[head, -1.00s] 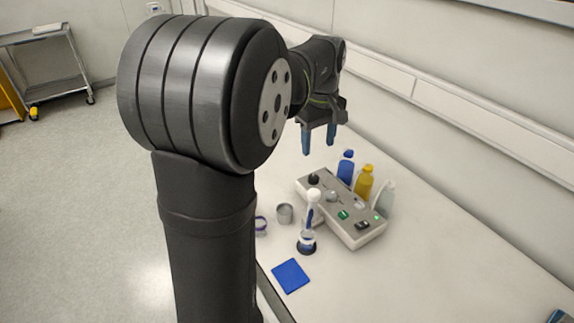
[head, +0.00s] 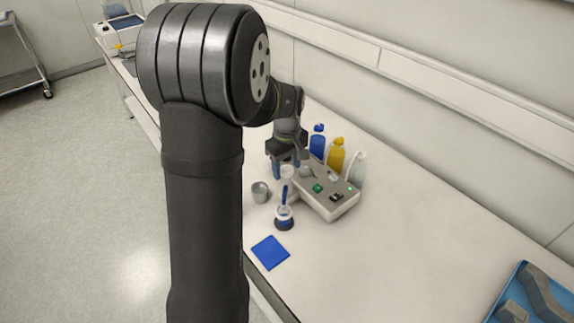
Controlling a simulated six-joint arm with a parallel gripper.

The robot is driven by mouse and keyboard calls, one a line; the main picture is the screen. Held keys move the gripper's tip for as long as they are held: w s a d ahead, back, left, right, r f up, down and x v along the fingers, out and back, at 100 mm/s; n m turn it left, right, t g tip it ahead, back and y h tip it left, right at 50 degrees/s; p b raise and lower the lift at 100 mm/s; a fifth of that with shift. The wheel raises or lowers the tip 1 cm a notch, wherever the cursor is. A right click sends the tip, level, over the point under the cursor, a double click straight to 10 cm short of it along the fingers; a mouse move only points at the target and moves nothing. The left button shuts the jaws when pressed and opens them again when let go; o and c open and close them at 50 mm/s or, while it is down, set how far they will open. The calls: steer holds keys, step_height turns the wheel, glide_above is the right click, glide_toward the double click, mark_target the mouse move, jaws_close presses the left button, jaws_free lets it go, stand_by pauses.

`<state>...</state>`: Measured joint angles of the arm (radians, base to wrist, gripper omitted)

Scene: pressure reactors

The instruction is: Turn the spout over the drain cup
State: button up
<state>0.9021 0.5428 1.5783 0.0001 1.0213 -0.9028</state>
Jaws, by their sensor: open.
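The control box (head: 335,203) stands on the bench with knobs and a green button. In front of it stands a slim clear column with a blue part (head: 284,195), on a dark round base (head: 284,224). A pale top (head: 287,172) shows above the blue part, close to my fingers. A small grey cup (head: 260,192), which looks like the drain cup, stands to the left of the column. My gripper (head: 287,166) is open, pointing down, with blue fingers near the pale top. I cannot tell whether it touches. I cannot make out the spout clearly.
Blue (head: 317,143), yellow (head: 337,156) and clear (head: 356,169) bottles stand behind the box. A blue square pad (head: 270,252) lies at the front. A blue tray (head: 530,292) is at lower right. The bench between tray and box is free.

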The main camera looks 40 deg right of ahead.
jaws_close()
stand_by(0.3)
steer(key=shift+m, duration=0.3)
steer(key=m, duration=0.3)
steer(key=shift+m, duration=0.3)
steer(key=m, duration=0.4)
steer(key=shift+m, duration=0.3)
steer(key=m, duration=0.9)
